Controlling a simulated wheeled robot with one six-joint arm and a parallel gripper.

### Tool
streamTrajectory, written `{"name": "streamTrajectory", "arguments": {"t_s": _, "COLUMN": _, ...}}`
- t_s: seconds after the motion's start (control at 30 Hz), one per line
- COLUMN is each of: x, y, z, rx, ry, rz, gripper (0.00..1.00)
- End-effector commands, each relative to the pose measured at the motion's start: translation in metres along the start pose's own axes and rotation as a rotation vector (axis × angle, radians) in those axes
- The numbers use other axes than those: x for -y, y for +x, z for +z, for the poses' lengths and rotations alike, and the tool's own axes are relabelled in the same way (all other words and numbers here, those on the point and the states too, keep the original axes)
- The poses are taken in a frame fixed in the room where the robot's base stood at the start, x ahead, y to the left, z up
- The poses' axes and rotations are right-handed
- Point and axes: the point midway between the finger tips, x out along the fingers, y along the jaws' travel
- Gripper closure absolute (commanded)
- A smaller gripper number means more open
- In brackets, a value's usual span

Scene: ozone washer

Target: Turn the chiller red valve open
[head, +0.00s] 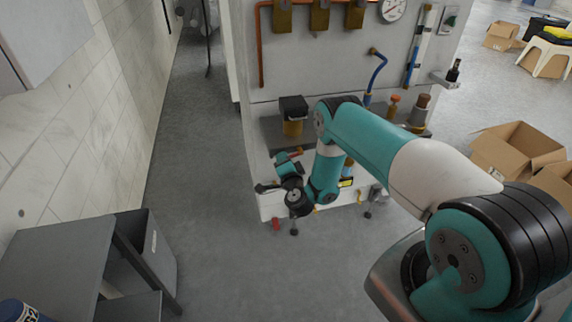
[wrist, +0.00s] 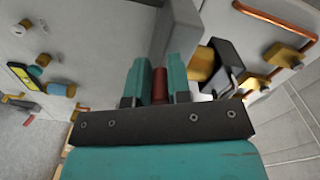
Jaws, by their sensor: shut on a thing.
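The red valve handle (wrist: 159,86) shows in the wrist view as a dark red piece between the two teal fingers of my gripper (wrist: 159,72). The fingers are shut on it, one on each side. Most of the valve and its stem are hidden behind the fingers. In the head view my gripper (head: 281,170) is at the left front of the grey chiller panel (head: 340,70), low down. Whether the valve is turned cannot be told.
A black-topped brass part (head: 293,115) stands on the panel's ledge close above my gripper. A blue hose (head: 376,75) and brass fittings are to the right. Cardboard boxes (head: 518,150) lie at the right. Grey floor (head: 200,150) is clear at the left.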

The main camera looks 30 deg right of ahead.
Motion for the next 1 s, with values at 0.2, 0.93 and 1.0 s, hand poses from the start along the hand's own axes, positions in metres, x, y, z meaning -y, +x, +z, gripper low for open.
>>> {"name": "streamTrajectory", "arguments": {"t_s": 0.2, "x": 0.013, "y": 0.002, "z": -0.003, "rx": 0.0, "ry": 0.143, "rz": -0.005, "gripper": 1.0}}
{"name": "streamTrajectory", "arguments": {"t_s": 0.93, "x": 0.019, "y": 0.002, "z": -0.006, "rx": -0.003, "ry": 0.277, "rz": -0.007, "gripper": 1.0}}
{"name": "streamTrajectory", "arguments": {"t_s": 1.0, "x": 0.019, "y": 0.002, "z": -0.006, "rx": -0.004, "ry": 0.277, "rz": -0.007, "gripper": 1.0}}
